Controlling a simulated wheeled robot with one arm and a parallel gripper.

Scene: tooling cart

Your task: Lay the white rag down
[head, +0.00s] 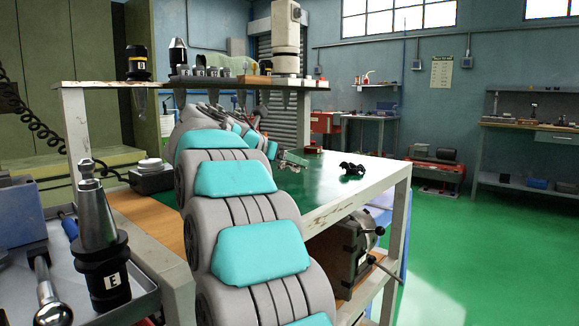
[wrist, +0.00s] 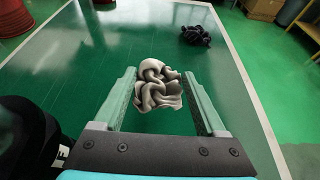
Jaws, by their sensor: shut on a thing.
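The white rag (wrist: 158,86) is a crumpled, greyish-white bundle in the wrist view. My gripper (wrist: 160,103) is shut on it, with a pale green finger on each side. Behind and below it is the green top of the cart (wrist: 75,60). I cannot tell whether the rag touches that surface or hangs just above it. In the head view my gripper (head: 293,158) is low over the green top (head: 310,185), reaching out past my grey and teal arm. The rag cannot be made out there.
A black crumpled thing (head: 352,168) lies on the green top, ahead and right of the rag in the wrist view (wrist: 196,36). A black tool holder (wrist: 30,135) stands close at left. A raised shelf (head: 220,84) crosses above my arm. The green top around the rag looks clear.

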